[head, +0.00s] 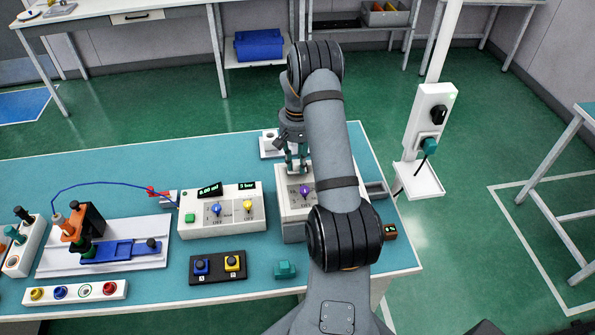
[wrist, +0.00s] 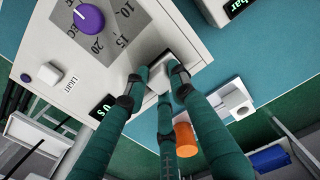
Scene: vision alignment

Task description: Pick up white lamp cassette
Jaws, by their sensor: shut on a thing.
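My gripper (head: 296,158) is at the far side of the white control box (head: 285,200) with the purple knob, partly behind my own arm. In the wrist view, my gripper (wrist: 157,84) has its green fingers shut on a small white block, which looks like the lamp cassette (wrist: 159,68). The cassette is at the edge of the control box (wrist: 185,35). I cannot tell whether it is still seated in the box or free of it. The fingers hide much of it, and I cannot make it out in the head view.
A white holder with a round recess (wrist: 233,100) stands close by on the teal table, also in the head view (head: 269,144). An orange cylinder (wrist: 186,138) shows beside the fingers. A second control box (head: 222,213) stands left. Bare tabletop lies at the back left.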

